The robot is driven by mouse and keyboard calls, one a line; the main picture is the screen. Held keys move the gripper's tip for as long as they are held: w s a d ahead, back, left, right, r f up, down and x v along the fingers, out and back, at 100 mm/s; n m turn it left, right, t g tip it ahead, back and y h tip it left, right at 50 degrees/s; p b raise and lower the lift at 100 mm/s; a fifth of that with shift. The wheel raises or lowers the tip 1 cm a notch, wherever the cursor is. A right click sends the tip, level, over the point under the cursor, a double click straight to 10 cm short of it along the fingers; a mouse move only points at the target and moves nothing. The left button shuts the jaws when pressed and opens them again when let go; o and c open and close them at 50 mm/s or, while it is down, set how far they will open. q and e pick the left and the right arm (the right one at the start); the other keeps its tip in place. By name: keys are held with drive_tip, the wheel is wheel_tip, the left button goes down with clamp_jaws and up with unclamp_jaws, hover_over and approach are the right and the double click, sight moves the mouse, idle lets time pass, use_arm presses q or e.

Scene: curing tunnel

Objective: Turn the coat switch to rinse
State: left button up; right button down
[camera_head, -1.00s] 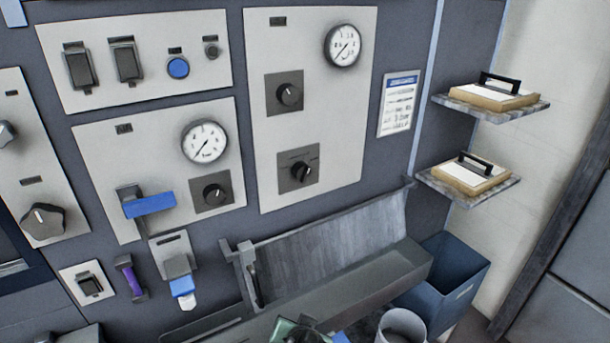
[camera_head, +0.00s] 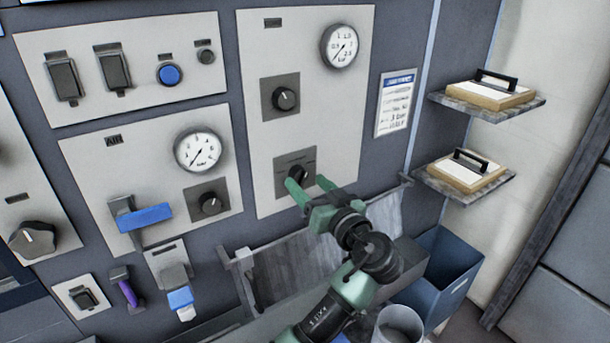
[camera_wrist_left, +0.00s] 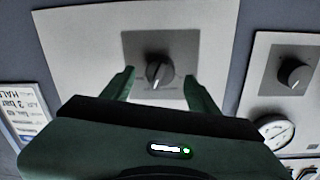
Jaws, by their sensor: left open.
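The switch that seems to be the coat switch is the lower black knob (camera_head: 297,172) on a dark square plate (camera_head: 281,163) of the tall pale panel. Its lettering is too small to read. My left gripper (camera_head: 308,184), green, is open just in front of this knob and partly covers it. In the left wrist view the knob (camera_wrist_left: 159,72) sits between and beyond the two open fingers (camera_wrist_left: 159,88), with gaps on both sides. The knob's ridge stands near vertical there, slightly tilted. My right gripper is not in view.
Above the knob are another knob (camera_head: 285,98) and a gauge (camera_head: 340,46). A lever with a blue handle (camera_head: 145,216) sticks out at the left. A trough (camera_head: 275,275) and a blue bin (camera_head: 440,275) lie below; two shelves (camera_head: 440,185) (camera_head: 470,107) stand right.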

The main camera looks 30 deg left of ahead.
use_arm(q)
drive_tip(key=shift+x, duration=0.95)
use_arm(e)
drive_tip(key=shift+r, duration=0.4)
use_arm(q)
clamp_jaws()
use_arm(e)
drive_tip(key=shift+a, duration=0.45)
